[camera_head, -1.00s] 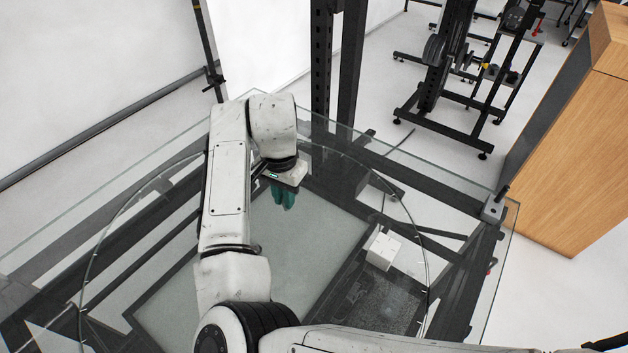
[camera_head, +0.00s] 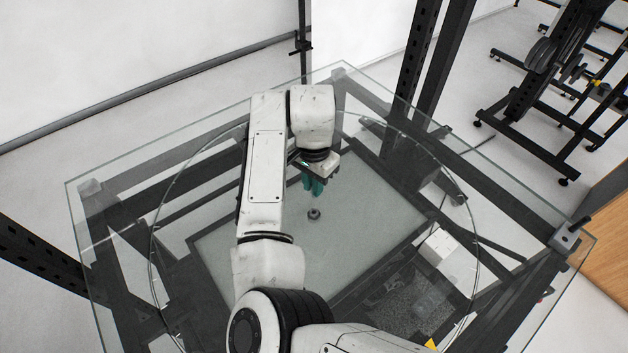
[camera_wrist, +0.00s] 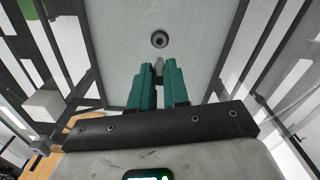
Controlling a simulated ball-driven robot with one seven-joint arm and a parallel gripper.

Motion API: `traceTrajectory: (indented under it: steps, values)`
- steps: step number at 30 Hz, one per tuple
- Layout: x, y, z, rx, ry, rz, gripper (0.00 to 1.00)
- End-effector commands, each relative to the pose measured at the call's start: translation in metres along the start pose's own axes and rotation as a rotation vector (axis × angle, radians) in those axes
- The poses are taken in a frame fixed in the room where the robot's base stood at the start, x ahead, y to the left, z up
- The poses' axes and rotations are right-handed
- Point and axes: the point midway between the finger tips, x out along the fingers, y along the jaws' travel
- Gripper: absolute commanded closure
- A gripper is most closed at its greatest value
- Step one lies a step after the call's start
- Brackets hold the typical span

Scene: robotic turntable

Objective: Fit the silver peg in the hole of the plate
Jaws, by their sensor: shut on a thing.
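My gripper (camera_head: 313,187) has green fingers and hangs over the glass turntable. In the wrist view, my gripper (camera_wrist: 159,75) is shut on the silver peg (camera_wrist: 159,66), whose small grey end shows between the fingertips. A small round grey piece with a dark hole (camera_wrist: 159,39) lies straight beyond the fingertips, apart from them; I take it for the plate with the hole. It also shows in the head view as a small grey ring (camera_head: 314,213) just below the fingers. The peg is too small to make out in the head view.
A round clear turntable top (camera_head: 160,215) lies on a square glass table with a dark frame. A white box (camera_head: 438,245) is at the right, and a bit of yellow (camera_head: 431,344) shows near the bottom. The glass around the ring is clear.

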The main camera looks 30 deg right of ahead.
Motion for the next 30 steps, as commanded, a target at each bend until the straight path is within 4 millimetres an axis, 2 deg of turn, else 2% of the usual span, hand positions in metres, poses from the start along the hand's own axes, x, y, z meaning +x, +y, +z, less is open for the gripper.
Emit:
traceTrajectory:
  steps: [2, 21, 30]
  values:
    - [-0.002, 0.001, 0.000, 0.000, 0.001, 0.003, 1.00]
    - [0.053, 0.000, 0.000, 0.000, 0.000, 0.000, 1.00]
    - [0.058, 0.000, 0.000, 0.001, 0.000, 0.000, 1.00]
